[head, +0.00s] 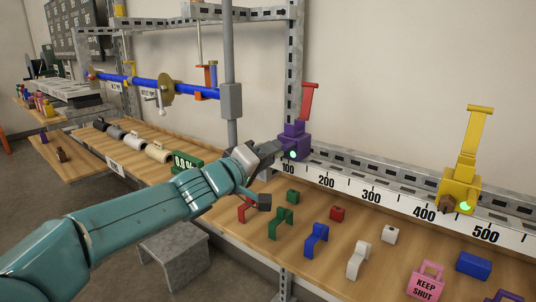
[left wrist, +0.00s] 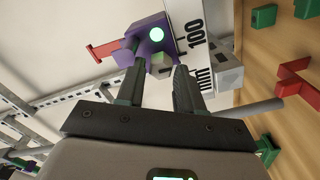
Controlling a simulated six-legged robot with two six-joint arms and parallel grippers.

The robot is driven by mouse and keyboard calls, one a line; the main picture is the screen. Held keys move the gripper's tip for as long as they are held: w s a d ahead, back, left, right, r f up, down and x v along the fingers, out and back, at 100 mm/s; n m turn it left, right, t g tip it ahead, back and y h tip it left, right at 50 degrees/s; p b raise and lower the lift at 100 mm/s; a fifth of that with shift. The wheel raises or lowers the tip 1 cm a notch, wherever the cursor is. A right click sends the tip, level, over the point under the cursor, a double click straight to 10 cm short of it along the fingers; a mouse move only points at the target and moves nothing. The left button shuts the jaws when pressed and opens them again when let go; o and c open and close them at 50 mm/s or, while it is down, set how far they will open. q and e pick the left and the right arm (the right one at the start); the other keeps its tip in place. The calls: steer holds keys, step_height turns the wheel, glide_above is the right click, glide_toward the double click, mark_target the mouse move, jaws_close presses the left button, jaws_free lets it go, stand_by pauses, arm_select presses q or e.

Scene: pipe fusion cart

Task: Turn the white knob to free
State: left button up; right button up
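My left gripper (head: 275,175) reaches in from the left, to the purple clamp block (head: 294,138) at the 100 end of the ruler rail. In the left wrist view its two fingers (left wrist: 157,74) are apart, with nothing between them. The purple block (left wrist: 150,42), with a green light and a red lever (left wrist: 104,50), lies just beyond the fingertips. A small pale part (left wrist: 160,62) shows on its near side; I cannot tell if it is the white knob. A white handle (head: 161,104) also hangs under the blue pipe. My right gripper is out of view.
The ruler rail (head: 370,205) runs right to a yellow clamp block (head: 460,190). Several coloured blocks and hooks, including a green hook (head: 282,220) and a pink "KEEP SHUT" tag (head: 426,282), lie on the wooden bench. A grey post (head: 231,100) stands behind my arm.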

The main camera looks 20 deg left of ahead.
arm_select(q)
jaws_close()
steer(key=shift+n, duration=0.3)
steer(key=n, duration=2.2)
steer(key=n+p, duration=0.1)
steer(key=n, duration=1.1)
steer(key=shift+s+d+f, duration=0.15)
steer(key=shift+d+f, duration=0.05)
steer(key=shift+d, duration=0.1)
steer(key=shift+n, duration=0.3)
